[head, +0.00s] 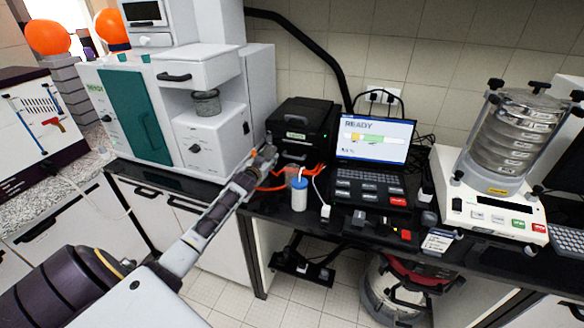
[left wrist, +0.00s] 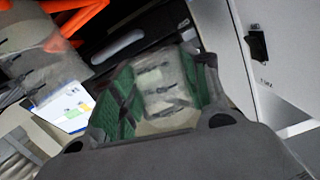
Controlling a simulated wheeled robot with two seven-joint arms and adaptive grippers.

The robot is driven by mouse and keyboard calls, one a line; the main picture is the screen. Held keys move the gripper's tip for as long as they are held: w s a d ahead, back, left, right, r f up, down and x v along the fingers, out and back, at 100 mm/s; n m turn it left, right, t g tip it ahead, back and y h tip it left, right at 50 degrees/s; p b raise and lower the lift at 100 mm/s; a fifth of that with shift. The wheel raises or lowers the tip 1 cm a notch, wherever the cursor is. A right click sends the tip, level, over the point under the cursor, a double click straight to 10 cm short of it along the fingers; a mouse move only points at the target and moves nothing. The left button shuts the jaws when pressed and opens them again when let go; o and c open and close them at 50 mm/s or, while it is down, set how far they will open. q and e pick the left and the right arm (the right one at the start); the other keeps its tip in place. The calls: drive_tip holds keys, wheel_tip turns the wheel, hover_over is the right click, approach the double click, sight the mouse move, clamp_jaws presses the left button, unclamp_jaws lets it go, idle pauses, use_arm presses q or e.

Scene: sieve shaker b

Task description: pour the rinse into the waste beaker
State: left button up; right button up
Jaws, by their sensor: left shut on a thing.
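My left gripper (head: 265,158) is at the end of the arm reaching in from the lower left, beside the front of the black box. In the left wrist view its green-padded fingers (left wrist: 160,92) are shut on a clear beaker (left wrist: 164,84) with dark marks on its wall. The beaker's contents cannot be made out. In the head view the held beaker is too small to tell apart. A second see-through vessel (left wrist: 28,35) shows at the upper left of the left wrist view; I cannot tell if it is the waste beaker. My right gripper is not in view.
Orange cables (head: 305,172) lie by the black box (head: 300,130). A white bottle with a blue cap (head: 299,193) stands near the bench edge. A laptop (head: 372,150) and the sieve shaker (head: 490,205) stand to the right. A large white instrument (head: 215,135) stands left.

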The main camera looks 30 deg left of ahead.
use_arm(q)
drive_tip(key=shift+a+r+p, duration=0.15)
drive_tip(key=shift+r+p, duration=0.2)
drive_tip(key=shift+r, duration=0.05)
drive_tip(key=shift+s+a+r+n+p, duration=0.15)
drive_tip(key=shift+a+n+p, duration=0.1)
drive_tip(key=shift+n+p, duration=0.3)
drive_tip(key=shift+a+r+n, duration=0.15)
drive_tip(key=shift+a+n, duration=0.05)
drive_tip(key=shift+n, duration=0.15)
drive_tip(key=shift+h, duration=0.3)
drive_tip(key=shift+a, duration=0.1)
drive_tip(key=shift+r, duration=3)
